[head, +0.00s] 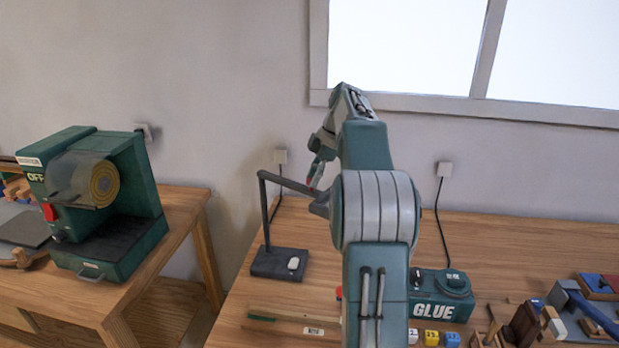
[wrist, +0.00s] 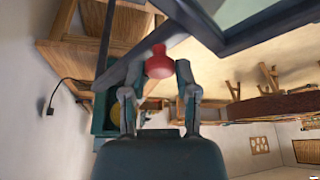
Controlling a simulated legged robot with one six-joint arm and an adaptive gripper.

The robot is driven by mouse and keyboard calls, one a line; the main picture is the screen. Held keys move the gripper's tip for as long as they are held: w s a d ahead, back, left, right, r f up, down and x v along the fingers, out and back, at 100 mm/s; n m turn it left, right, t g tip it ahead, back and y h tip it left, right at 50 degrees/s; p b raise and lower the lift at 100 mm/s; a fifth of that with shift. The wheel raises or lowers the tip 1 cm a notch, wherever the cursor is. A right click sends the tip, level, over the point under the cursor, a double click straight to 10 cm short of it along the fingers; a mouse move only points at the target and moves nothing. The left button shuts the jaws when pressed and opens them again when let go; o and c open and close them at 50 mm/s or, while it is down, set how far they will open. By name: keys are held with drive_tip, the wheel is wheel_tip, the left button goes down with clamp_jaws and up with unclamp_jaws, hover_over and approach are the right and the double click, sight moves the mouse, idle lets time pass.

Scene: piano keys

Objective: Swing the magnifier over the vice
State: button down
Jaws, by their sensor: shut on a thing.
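The magnifier stands on a dark base (head: 280,263) with a post and a dark arm (head: 287,181) reaching right toward my gripper. Its dark-framed head (wrist: 225,35) fills the upper right of the wrist view; in the head view it is mostly hidden behind my arm. A red knob (wrist: 158,62) on the magnifier sits between my fingers. My gripper (wrist: 157,82) is shut on this knob. In the head view my gripper (head: 316,174) is small, beside the end of the magnifier arm. I cannot make out the vice; my arm covers part of the bench.
A green glue pot (head: 440,297) stands right of my arm, with small numbered blocks (head: 431,338) in front. Tools and wooden pieces (head: 575,310) crowd the bench's right side. A green grinder (head: 105,200) stands on a separate left table. The bench back (head: 510,250) is clear.

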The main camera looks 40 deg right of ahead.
drive_tip(key=shift+d+f, duration=0.1)
drive_tip(key=shift+f, duration=0.05)
drive_tip(key=shift+c, duration=1.8)
unclamp_jaws()
drive_tip(key=shift+w+d, duration=0.1)
drive_tip(key=shift+d, duration=0.1)
drive_tip(key=shift+r, duration=0.35)
drive_tip(key=v, duration=0.6)
drive_tip(key=shift+d+r, duration=0.2)
drive_tip(key=shift+d, duration=0.2)
